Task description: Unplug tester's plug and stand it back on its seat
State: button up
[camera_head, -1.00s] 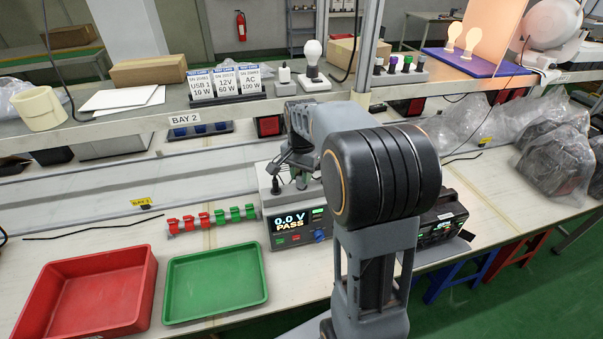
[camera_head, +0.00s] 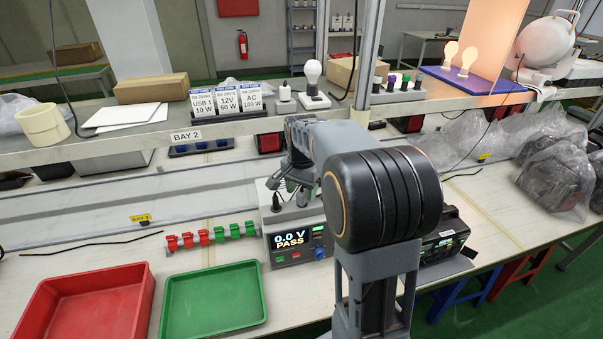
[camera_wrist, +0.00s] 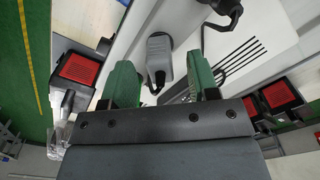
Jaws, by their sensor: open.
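The tester (camera_head: 282,257) stands on the bench with its display reading 0.0 V PASS. A dark upright piece (camera_head: 276,200) rises from the left of its top. My gripper (camera_head: 297,183) is over the tester top, partly hidden behind my arm. In the wrist view my gripper (camera_wrist: 162,80) is open, with two green fingers. A grey plug-like body (camera_wrist: 158,58) with a dark cable shows between and just beyond the fingers, with no clear contact. A black rounded piece (camera_wrist: 226,8) lies further up. I cannot tell whether either piece is plugged in.
A red tray (camera_head: 52,279) and a green tray (camera_head: 168,300) lie left of the tester, with red and green clips (camera_head: 210,236) behind. A shelf (camera_head: 90,150) runs above the bench. Bagged items (camera_head: 550,170) sit at the right.

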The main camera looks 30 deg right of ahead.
notch_tip(320, 180, up, 13)
dwell(0.4)
jog(key=s+a+f+n+t, duration=0.2)
jog(key=s+a+f+n, duration=0.2)
jog(key=s, duration=0.4)
jog(key=s+a+f+n+t, duration=0.2)
jog(key=s+a+f+n, duration=0.3)
jog(key=s+f+n, duration=0.2)
jog(key=shift+s+a+f, duration=0.2)
jog(key=shift+s, duration=0.3)
jog(key=shift+d, duration=0.1)
